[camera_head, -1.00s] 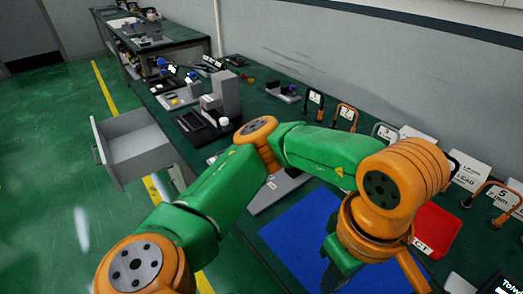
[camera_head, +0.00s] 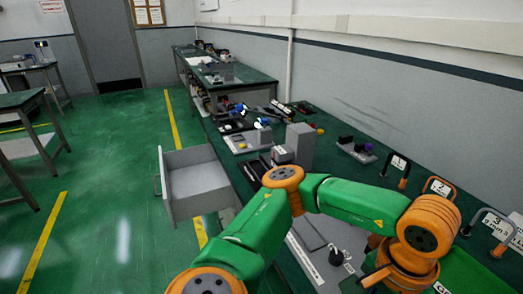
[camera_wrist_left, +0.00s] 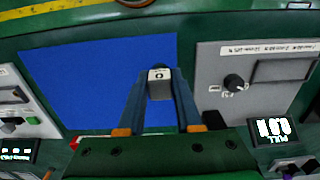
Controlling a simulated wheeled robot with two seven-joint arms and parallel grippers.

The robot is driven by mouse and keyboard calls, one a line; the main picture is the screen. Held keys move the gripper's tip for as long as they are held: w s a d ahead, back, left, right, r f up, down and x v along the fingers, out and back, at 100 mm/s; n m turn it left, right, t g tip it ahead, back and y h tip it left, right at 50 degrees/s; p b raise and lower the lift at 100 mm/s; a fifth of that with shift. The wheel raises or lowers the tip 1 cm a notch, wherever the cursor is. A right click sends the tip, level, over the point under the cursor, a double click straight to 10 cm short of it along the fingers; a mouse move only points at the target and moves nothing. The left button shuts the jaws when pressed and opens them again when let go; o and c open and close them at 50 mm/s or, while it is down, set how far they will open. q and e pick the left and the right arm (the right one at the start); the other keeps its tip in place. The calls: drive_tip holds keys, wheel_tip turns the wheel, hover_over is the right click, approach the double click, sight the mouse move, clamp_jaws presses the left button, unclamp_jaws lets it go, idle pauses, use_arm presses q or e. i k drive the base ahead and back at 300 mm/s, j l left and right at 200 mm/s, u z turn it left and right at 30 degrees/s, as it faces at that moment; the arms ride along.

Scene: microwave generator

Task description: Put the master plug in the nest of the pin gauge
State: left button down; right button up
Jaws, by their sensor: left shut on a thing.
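My left gripper (camera_wrist_left: 159,72) is shut on a small grey block with a dark top and a white label marked "0", which I take to be the master plug (camera_wrist_left: 160,88). In the left wrist view the block shows between the fingertips over a blue mat (camera_wrist_left: 75,80). In the head view my left arm reaches to the lower right, and its fingers are mostly hidden or cut off. I cannot tell for certain which fixture is the pin gauge, and its nest is not clearly seen. My right gripper is not in view.
A grey panel with a black knob (camera_wrist_left: 233,82) lies right of the mat, with a lit display (camera_wrist_left: 272,128) near it. An open grey drawer (camera_head: 197,187) juts out from the bench. Looped handles with number cards (camera_head: 397,165) line the wall side.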

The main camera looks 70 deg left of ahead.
sight(238, 139)
drive_tip(key=k+j+z, duration=0.1)
drive_tip(key=j, duration=0.5)
drive_tip(key=k+j+z, duration=0.15)
drive_tip(key=j, duration=0.45)
drive_tip(key=k+j+z, duration=0.1)
drive_tip(key=j, duration=0.5)
drive_tip(key=k+j+z, duration=0.15)
drive_tip(key=j, duration=0.4)
drive_tip(key=k+j+z, duration=0.1)
drive_tip(key=j, duration=0.45)
drive_tip(key=k+j+z, duration=0.15)
drive_tip(key=k+j, duration=0.15)
drive_tip(key=j, duration=0.25)
drive_tip(key=k+j+z, duration=0.1)
drive_tip(key=k+j, duration=0.15)
drive_tip(key=j, duration=0.25)
drive_tip(key=k+j+z, duration=0.15)
drive_tip(key=j, duration=0.35)
drive_tip(key=k, duration=0.1)
